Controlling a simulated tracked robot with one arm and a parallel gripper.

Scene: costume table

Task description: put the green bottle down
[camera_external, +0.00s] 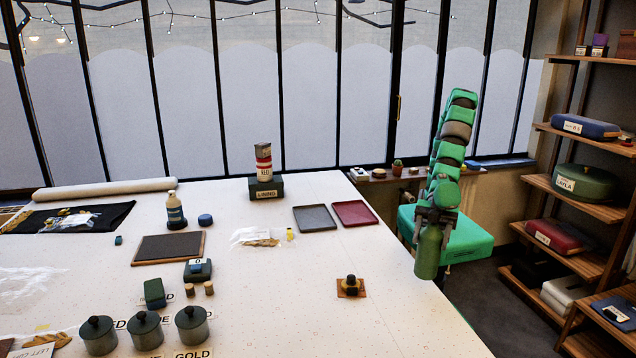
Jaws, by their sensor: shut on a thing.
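The green bottle (428,254) hangs upright in my gripper (434,220) at the right side of the external view. My gripper is shut on its upper part. In the picture the bottle overlaps the right edge of the white table (330,260). I cannot tell whether its base touches the table or hangs just beyond the edge. The gripper's fingers are small and partly hidden against the bottle.
A red tray (354,213) and a grey tray (315,218) lie near the table's right edge. A small black-knobbed object (351,286) stands on a brown square. Bare table lies between them. Wooden shelves (580,195) stand at the far right.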

